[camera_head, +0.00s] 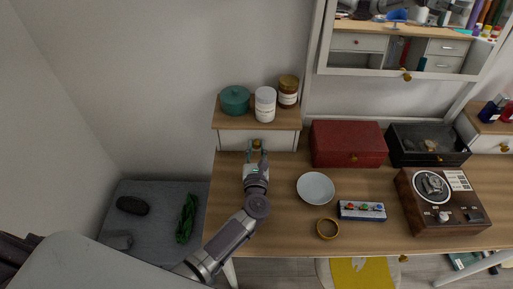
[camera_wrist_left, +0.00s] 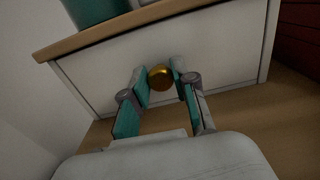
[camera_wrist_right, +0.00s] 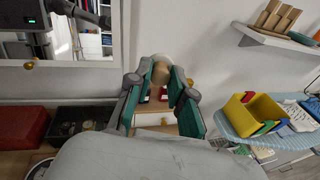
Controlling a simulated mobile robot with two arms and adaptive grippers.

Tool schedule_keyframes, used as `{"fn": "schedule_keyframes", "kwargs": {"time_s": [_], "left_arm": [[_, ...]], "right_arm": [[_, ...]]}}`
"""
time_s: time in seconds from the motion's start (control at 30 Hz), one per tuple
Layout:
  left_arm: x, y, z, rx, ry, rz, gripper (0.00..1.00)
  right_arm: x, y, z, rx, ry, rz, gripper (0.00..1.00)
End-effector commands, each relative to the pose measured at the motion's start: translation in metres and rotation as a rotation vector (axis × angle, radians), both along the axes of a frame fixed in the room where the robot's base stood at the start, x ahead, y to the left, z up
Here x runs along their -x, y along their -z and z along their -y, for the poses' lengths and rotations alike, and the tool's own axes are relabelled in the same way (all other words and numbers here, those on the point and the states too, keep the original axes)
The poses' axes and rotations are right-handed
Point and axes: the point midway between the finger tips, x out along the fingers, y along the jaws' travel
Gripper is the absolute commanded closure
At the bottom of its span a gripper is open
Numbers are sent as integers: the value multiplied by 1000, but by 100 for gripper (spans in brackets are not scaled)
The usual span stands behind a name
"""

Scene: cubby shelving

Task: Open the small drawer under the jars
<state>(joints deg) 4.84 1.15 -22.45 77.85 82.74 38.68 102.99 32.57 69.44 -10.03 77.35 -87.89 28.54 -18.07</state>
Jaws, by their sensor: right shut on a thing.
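The small white drawer (camera_head: 235,139) with a round gold knob (camera_wrist_left: 160,77) is under a wooden top that bears a green jar (camera_head: 235,100), a white jar (camera_head: 265,104) and a brown jar (camera_head: 288,91). The drawer front (camera_wrist_left: 215,65) looks closed. My left gripper (camera_head: 257,146) is at the knob. In the left wrist view its open fingers (camera_wrist_left: 160,75) stand on either side of the knob, apart from each other. My right gripper (camera_wrist_right: 161,80) is shut on a tan round object (camera_wrist_right: 161,72); what that is cannot be told. It is outside the head view.
On the desk (camera_head: 280,225) are a white bowl (camera_head: 315,188), a yellow ring (camera_head: 327,228), a button box (camera_head: 362,210), a red box (camera_head: 348,144), a black case (camera_head: 428,145) and a reel player (camera_head: 442,200). The desk in front of the drawer holds my left arm.

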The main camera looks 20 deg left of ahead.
Motion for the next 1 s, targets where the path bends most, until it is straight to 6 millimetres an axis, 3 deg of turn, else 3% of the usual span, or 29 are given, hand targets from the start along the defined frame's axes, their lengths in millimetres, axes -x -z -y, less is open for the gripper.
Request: {"fn": "schedule_keyframes", "kwargs": {"time_s": [0.1, 0.4, 0.8, 1.0], "left_arm": [[0, 0, 0, 0, 0, 0, 100], [3, 1, 1, 1, 1, -1, 100], [74, 2, 22, 1, 2, -2, 100], [79, 0, 23, -1, 1, 0, 100]], "right_arm": [[0, 0, 0, 0, 0, 0, 100], [0, 0, 0, 0, 0, 0, 100], [0, 6, 0, 0, 0, 0, 100], [0, 6, 0, 0, 0, 0, 100]]}}
